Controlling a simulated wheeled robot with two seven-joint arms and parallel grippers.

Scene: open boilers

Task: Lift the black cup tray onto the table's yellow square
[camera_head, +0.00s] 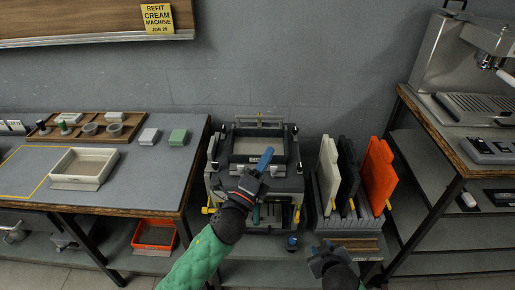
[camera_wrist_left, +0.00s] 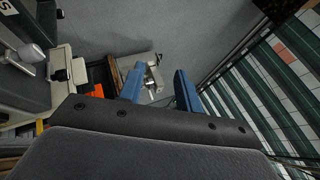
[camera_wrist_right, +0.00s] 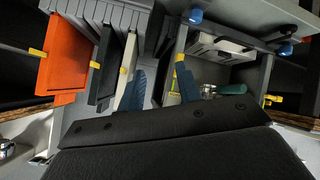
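The black cup tray (camera_head: 236,145), a dark frame with a grey inside, sits on top of the machine (camera_head: 213,180) in the middle of the head view. My left gripper (camera_head: 264,160) is in front of the tray and hides part of its front; I cannot tell whether they touch. Its blue fingers are apart and empty in the left wrist view (camera_wrist_left: 160,88). My right gripper (camera_head: 322,258) is low, in front of the panel rack. Its fingers are apart with nothing between them in the right wrist view (camera_wrist_right: 161,85). The yellow square (camera_head: 38,187) is outlined on the left table, partly cut off.
A cream tray (camera_head: 54,178) stands on the left table beside the yellow line. Cups and small blocks are behind it. A rack (camera_head: 318,208) holds white, black and orange panels (camera_head: 379,175) right of the machine. An espresso machine (camera_head: 437,65) stands far right.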

